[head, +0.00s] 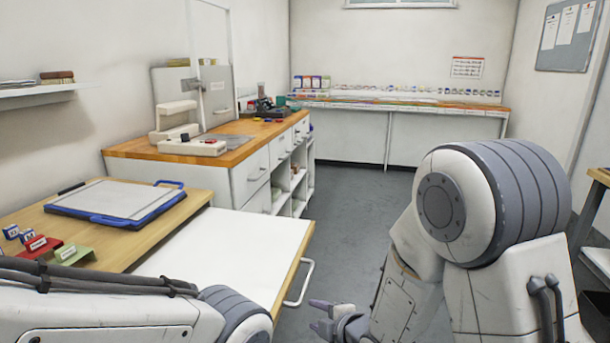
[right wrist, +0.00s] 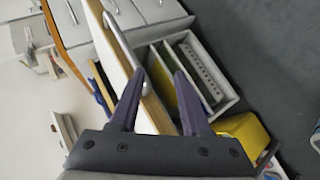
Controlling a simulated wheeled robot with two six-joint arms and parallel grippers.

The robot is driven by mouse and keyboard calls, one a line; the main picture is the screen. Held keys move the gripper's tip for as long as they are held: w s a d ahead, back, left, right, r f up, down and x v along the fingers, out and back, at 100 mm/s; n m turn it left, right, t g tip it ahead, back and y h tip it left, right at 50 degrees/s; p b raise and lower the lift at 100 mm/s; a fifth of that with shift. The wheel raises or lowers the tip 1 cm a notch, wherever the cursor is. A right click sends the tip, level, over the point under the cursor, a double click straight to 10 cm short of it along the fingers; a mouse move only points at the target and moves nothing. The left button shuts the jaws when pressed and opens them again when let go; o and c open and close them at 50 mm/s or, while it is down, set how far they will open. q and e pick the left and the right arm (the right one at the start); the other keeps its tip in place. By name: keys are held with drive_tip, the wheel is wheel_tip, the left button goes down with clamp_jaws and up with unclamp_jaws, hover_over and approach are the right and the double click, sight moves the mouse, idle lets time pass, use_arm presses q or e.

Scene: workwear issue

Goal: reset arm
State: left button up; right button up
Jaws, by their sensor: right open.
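My right arm (head: 455,215) is folded at the right of the head view. Its gripper (head: 325,315) shows low in the middle, over the floor to the right of the white table's front edge. In the right wrist view its two fingers (right wrist: 157,95) are spread, with nothing held between them. The edge of a white board or tabletop and its handle lie beyond the fingers. My left arm (head: 130,310) crosses the bottom left of the head view. Its gripper is outside the frame.
A white table surface (head: 225,252) with a handle (head: 302,283) is close to my right gripper. A blue-edged board (head: 115,200) lies on the wooden top. A yellow thing (right wrist: 243,130) and a grey open box (right wrist: 218,98) show in the right wrist view. The grey floor (head: 350,200) ahead is clear.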

drive_tip(key=s+d+r+m+g+h, duration=0.1)
drive_tip(key=s+r+m+g+h, duration=0.15)
drive_tip(key=s+m+g, duration=0.7)
drive_tip(key=s+r+m+h, duration=0.2)
drive_tip(key=s+r+m, duration=0.2)
drive_tip(key=s, duration=1.2)
wheel_tip(320, 180, up, 23)
drive_tip(key=s+p, duration=0.1)
drive_tip(key=p, duration=2.2)
drive_tip(key=shift+s+d+f, duration=0.15)
drive_tip(key=shift+d+f, duration=0.05)
drive_tip(key=shift+d, duration=0.2)
drive_tip(key=shift+g, duration=0.25)
